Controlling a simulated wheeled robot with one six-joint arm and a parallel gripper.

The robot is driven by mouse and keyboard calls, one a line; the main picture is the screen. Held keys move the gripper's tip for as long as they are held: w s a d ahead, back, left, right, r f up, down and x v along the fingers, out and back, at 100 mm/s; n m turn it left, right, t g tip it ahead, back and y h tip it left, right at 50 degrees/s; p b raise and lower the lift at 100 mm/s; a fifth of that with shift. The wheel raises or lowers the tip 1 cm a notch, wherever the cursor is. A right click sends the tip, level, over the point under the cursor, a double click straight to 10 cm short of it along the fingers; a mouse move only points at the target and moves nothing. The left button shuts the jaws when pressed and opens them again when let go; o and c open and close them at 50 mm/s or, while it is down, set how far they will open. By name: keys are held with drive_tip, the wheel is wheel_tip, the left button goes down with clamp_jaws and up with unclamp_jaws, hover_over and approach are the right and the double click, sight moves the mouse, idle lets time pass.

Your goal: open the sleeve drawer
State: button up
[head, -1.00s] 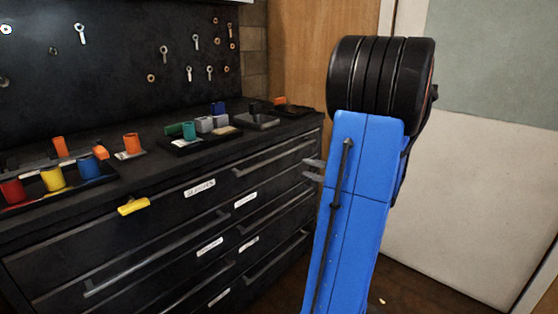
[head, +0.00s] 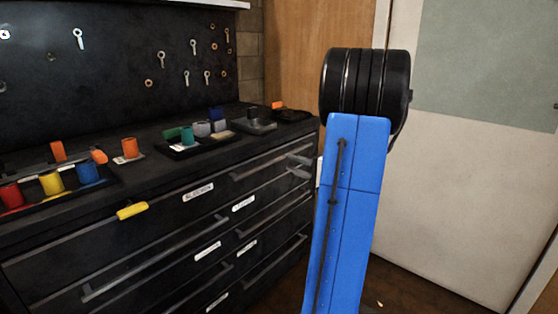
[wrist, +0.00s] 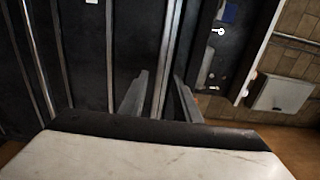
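The dark drawer cabinet (head: 150,245) stands at the left in the head view. Its top drawer front carries a white label (head: 198,192), whose print is too blurred to read surely. A long bar handle (head: 262,168) runs along the right part of that front. My gripper (head: 300,167) is at the right end of this handle, partly hidden by my blue arm. In the wrist view, my gripper (wrist: 160,97) has its two grey fingers apart, with a long pale handle bar (wrist: 168,50) running between them. Whether they touch the bar cannot be told. The drawer looks closed.
Red, yellow and blue cups (head: 52,183) stand in a tray on the cabinet top, with more small parts further right. A yellow piece (head: 132,210) sits at the top front edge. More handled drawers lie below. A pale wall panel (head: 460,190) stands right of my arm.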

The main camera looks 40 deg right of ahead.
sight(280, 159)
drive_tip(key=w, duration=0.7)
drive_tip(key=shift+w+a, duration=0.2)
drive_tip(key=shift+a, duration=0.1)
drive_tip(key=shift+c, duration=0.3)
clamp_jaws()
